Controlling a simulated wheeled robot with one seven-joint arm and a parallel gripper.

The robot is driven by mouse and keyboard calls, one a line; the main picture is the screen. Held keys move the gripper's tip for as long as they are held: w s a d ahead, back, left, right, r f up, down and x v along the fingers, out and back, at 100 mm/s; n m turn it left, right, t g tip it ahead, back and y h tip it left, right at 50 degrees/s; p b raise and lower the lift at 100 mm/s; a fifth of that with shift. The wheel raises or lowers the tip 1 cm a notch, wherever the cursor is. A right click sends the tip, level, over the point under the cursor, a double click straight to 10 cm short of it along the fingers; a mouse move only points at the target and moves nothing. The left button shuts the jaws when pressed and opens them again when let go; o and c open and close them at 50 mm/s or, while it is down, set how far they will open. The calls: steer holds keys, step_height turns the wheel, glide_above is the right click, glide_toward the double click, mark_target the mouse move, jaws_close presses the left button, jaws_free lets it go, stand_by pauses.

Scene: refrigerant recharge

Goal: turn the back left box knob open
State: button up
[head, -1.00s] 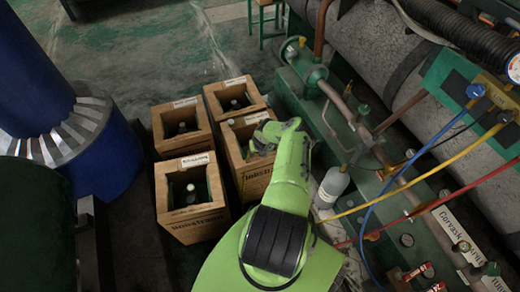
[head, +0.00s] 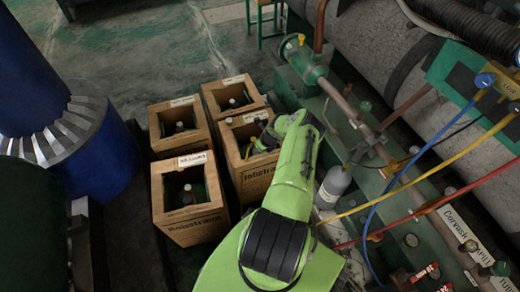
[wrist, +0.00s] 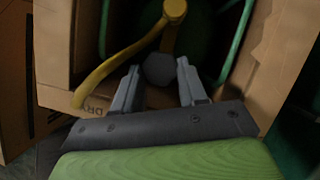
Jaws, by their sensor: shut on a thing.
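My gripper (head: 262,143) reaches into the right-hand box of the nearer pair (head: 257,183). In the wrist view my gripper (wrist: 160,86) has its two grey fingers on either side of a dark grey faceted knob (wrist: 159,68), shut on it. A yellow curved pipe (wrist: 166,20) rises beside the knob, inside the cardboard walls. The back left box (head: 181,149), as seen in the head view, has a pale-topped bottle inside, and my gripper is apart from it. The fingers' contact points are partly hidden.
The other boxes stand close by: one at the back right (head: 231,80) and one at the front left (head: 191,222). A grey-white bottle (head: 333,186) stands right of my arm. Yellow, blue and red hoses and green pipework fill the right side.

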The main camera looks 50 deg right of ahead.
steer(key=shift+n, duration=0.4)
steer(key=o, duration=1.1)
steer(key=shift+c, duration=0.2)
